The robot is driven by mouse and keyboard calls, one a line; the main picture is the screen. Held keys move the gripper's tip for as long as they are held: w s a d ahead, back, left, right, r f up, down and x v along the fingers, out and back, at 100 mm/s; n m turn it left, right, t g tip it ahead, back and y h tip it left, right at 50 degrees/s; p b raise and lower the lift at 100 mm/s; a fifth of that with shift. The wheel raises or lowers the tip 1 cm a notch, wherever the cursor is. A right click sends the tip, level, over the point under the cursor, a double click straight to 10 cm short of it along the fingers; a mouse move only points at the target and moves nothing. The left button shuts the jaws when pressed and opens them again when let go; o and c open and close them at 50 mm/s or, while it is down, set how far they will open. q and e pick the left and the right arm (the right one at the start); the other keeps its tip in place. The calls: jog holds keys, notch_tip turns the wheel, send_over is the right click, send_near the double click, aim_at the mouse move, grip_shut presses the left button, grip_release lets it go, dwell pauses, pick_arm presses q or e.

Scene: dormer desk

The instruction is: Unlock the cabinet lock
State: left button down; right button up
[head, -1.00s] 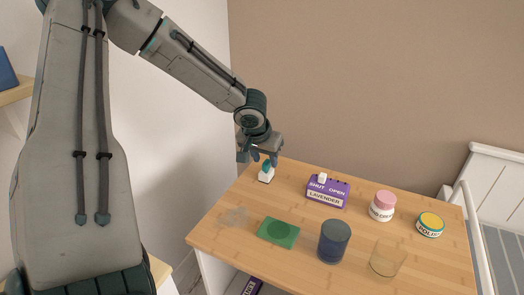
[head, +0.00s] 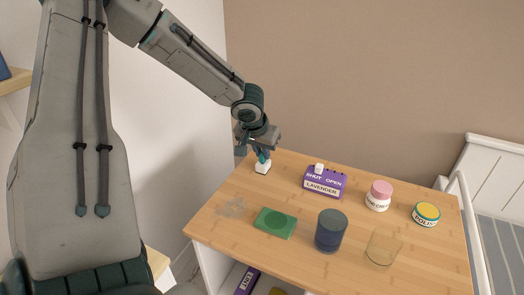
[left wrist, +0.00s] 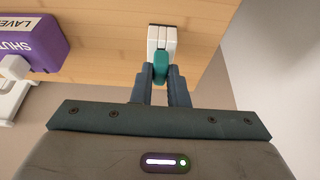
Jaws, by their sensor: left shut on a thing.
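A small white block with a teal, upright piece on it stands at the far left corner of the desk; the white block (head: 262,168) shows below my left gripper (head: 263,156). In the left wrist view the teal piece (left wrist: 161,68) sits between the two fingers of my left gripper (left wrist: 162,76), which are shut on it. A purple box (head: 324,183) marked SHUT, OPEN and LAVENDER, with a white knob on top at the SHUT side, stands to the right. It also shows upside down in the left wrist view (left wrist: 32,42). My right gripper is not in view.
On the desk (head: 225,240) are a green tray (head: 287,226), a dark blue cup (head: 331,231), a clear glass (head: 384,247), a pink-lidded jar (head: 379,195) and a yellow-topped tin (head: 426,213). A purple labelled thing (head: 247,281) is on a shelf below. A wall stands behind.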

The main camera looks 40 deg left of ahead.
pick_arm(q)
jog(key=shift+r+p, duration=0.65)
jog(key=shift+r, duration=0.15)
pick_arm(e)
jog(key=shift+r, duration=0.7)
